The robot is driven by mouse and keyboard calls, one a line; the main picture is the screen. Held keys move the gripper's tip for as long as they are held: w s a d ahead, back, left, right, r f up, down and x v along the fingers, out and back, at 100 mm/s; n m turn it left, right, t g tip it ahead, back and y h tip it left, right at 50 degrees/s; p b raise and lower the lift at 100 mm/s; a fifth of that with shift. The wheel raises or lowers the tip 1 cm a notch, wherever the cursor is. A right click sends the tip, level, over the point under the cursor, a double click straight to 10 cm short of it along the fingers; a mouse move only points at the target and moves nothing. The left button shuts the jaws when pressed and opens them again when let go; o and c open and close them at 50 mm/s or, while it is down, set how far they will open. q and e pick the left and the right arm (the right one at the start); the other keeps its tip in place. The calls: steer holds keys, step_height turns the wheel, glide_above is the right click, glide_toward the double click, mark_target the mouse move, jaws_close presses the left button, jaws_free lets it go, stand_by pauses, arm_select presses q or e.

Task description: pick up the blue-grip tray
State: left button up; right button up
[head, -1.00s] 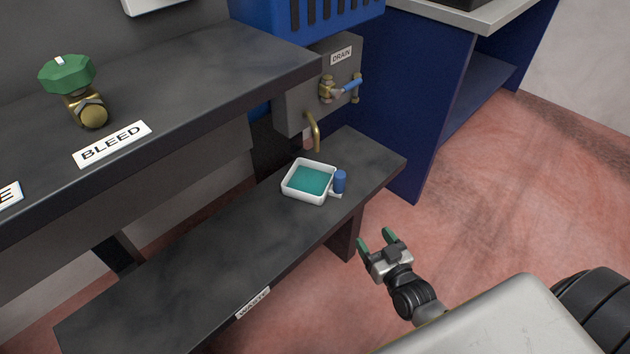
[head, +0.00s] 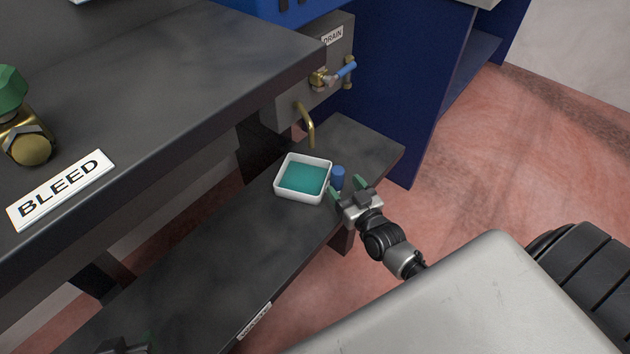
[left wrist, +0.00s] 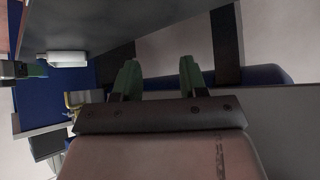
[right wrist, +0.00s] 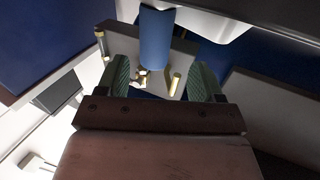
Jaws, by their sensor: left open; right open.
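The white tray (head: 278,186) holds teal liquid and rests on the low dark shelf, with its blue grip (head: 338,177) on the right side. My right gripper (head: 347,187) is open around or just short of the blue grip. In the right wrist view the blue grip (right wrist: 157,40) stands upright between the lines of the open fingers, and part of the white tray (right wrist: 212,24) shows above. My left gripper (head: 138,343) is mostly cut off at the bottom edge of the head view. The left wrist view shows its fingers (left wrist: 160,78) open and empty, and the tray (left wrist: 68,58) far left.
The low shelf (head: 215,262) is clear left of the tray. A brass drain spout (head: 309,124) hangs just behind the tray, below a valve with a blue lever (head: 345,70). The upper bench edge (head: 250,84) overhangs the shelf's left part. A blue cabinet (head: 415,90) stands behind.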

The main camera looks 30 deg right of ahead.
mark_target(341, 179)
steer(key=w, duration=0.1)
steer(key=w+b, duration=0.1)
steer(key=w, duration=0.2)
steer(key=shift+w+d+f+b, duration=0.1)
steer(key=shift+w+d+b, duration=0.2)
steer(key=shift+d+b, duration=0.1)
arm_select(q)
steer(key=w+d+r+t+h, duration=0.1)
steer(key=w+d+r+t, duration=0.1)
steer(key=w+r+t, duration=0.2)
steer(key=shift+w+r+t, duration=0.2)
steer(key=shift+w+t, duration=0.1)
steer(key=shift+t, duration=0.2)
arm_select(e)
steer(key=shift+w, duration=0.2)
steer(key=c, duration=1.1)
steer(key=shift+c, duration=0.2)
